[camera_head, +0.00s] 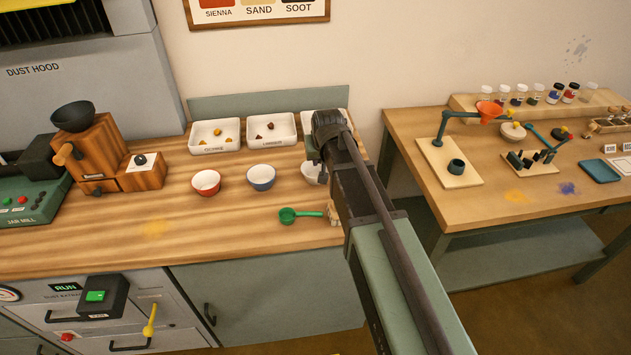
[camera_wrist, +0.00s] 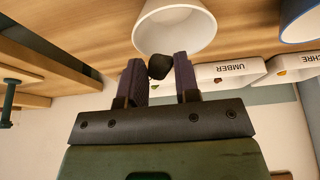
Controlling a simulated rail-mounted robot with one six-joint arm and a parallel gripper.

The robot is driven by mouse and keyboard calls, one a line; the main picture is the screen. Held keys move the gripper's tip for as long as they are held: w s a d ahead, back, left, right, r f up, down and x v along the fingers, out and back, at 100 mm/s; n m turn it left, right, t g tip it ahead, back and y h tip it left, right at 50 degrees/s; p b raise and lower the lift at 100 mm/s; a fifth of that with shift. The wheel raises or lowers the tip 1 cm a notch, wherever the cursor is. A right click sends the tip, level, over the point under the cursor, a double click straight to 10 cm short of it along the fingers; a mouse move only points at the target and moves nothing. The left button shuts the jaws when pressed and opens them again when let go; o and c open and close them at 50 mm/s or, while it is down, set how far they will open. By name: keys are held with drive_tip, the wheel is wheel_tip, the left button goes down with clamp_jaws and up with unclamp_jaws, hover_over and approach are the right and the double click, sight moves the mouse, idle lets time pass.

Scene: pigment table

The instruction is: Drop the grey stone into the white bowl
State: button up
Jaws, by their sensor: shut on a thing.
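My gripper (camera_wrist: 160,72) is shut on a small dark grey stone (camera_wrist: 159,66), held between the two fingertips. In the wrist view the stone overlaps the rim of the white bowl (camera_wrist: 178,30); how high it is above the bowl cannot be told. In the head view the white bowl (camera_head: 309,173) stands on the wooden counter, partly hidden by my gripper (camera_head: 320,172). The stone is hidden there.
A blue bowl (camera_head: 261,184) and a red bowl (camera_head: 206,189) stand left of the white one. White trays (camera_head: 272,143) with small lumps line the back. A green scoop (camera_head: 288,216) and a brush (camera_head: 333,213) lie in front. A wooden mill (camera_head: 98,152) stands left.

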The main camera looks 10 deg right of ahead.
wheel_tip(320, 180, down, 2)
drive_tip(key=shift+b, duration=0.45)
drive_tip(key=shift+r, duration=0.1)
drive_tip(key=shift+d, duration=0.1)
drive_tip(key=o, duration=1)
drive_tip(key=shift+c, duration=0.2)
drive_tip(key=shift+r, duration=0.1)
drive_tip(key=p+v, duration=1)
drive_tip(key=shift+r, duration=0.35)
drive_tip(key=shift+s, duration=0.2)
